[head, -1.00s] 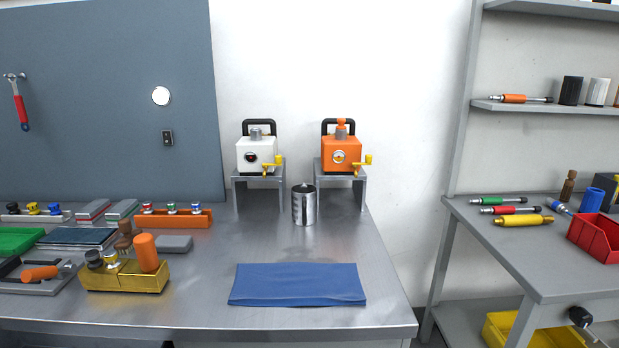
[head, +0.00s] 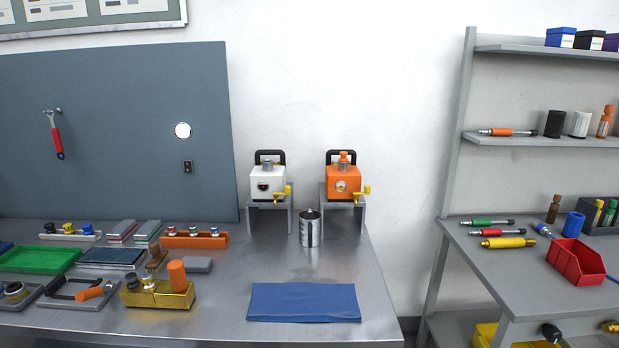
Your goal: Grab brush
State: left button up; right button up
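I cannot tell for sure which item is the brush. A brown wooden-looking handle (head: 155,259) stands at the gold holder (head: 160,297) on the left of the near bench, beside an orange cylinder (head: 177,274). Another brown upright piece (head: 553,208) stands on the right bench, near a thin blue-and-white tool (head: 540,230) lying flat. Each is too small to show bristles clearly. Neither of my grippers is in view.
The metal bench (head: 225,333) holds a folded blue cloth (head: 304,303), a metal cup (head: 310,229) and white and orange devices on stands. Trays crowd its left side. A gap separates it from the right bench, which holds a red bin (head: 575,264).

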aim_at(160, 257)
jog(key=k+j, duration=0.15)
jog(key=j, duration=0.2)
jog(key=k+j, duration=0.1)
jog(key=j, duration=0.25)
jog(key=k+j, duration=0.15)
jog(key=j, duration=0.15)
jog(key=k+j, duration=0.1)
jog(key=j, duration=0.25)
jog(key=z, duration=0.05)
